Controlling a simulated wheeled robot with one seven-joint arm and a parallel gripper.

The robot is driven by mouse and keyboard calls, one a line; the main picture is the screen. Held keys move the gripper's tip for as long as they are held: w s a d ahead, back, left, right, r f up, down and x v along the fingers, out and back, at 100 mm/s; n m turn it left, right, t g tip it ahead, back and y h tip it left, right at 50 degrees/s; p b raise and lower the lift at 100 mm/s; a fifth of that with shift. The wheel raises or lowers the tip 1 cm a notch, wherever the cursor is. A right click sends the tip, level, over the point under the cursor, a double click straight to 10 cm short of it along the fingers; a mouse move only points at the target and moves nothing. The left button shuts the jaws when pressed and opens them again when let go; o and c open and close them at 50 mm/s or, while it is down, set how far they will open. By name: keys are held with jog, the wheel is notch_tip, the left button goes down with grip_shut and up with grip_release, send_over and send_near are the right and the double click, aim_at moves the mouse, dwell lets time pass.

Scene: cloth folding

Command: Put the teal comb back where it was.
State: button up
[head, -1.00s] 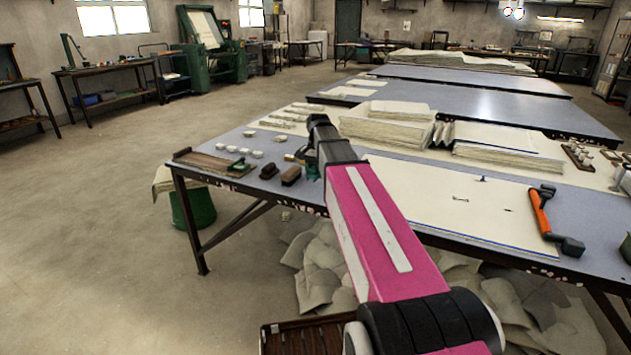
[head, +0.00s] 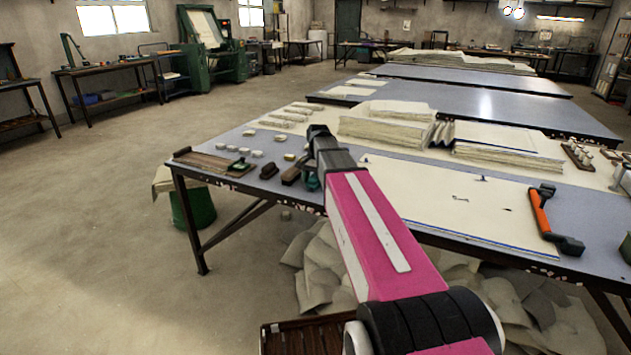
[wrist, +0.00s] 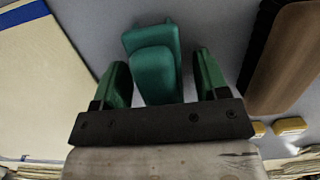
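The teal comb (wrist: 152,65) shows in the wrist view as a blocky teal piece over the grey-blue tabletop. My gripper (wrist: 162,72) has its two green fingers spread on either side of the comb's near part. A gap shows at the right finger; the left finger is very close to the comb, and I cannot tell if it touches. In the head view my gripper (head: 312,182) is low at the table's near edge, mostly hidden by my pink arm, with only a bit of teal showing there.
A brown block (wrist: 287,60) lies right of the comb in the wrist view, and a cream sheet (wrist: 40,85) lies left. In the head view a wooden board (head: 205,163), small pale pieces (head: 245,151) and an orange-handled tool (head: 541,214) lie on the table (head: 450,238).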

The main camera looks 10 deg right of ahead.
jog(key=shift+r, duration=0.15)
jog(key=r, duration=0.7)
jog(key=w+r, duration=0.1)
jog(key=r, duration=0.3)
jog(key=shift+w+d, duration=0.1)
jog(key=shift+d, duration=0.3)
jog(key=shift+r, duration=0.5)
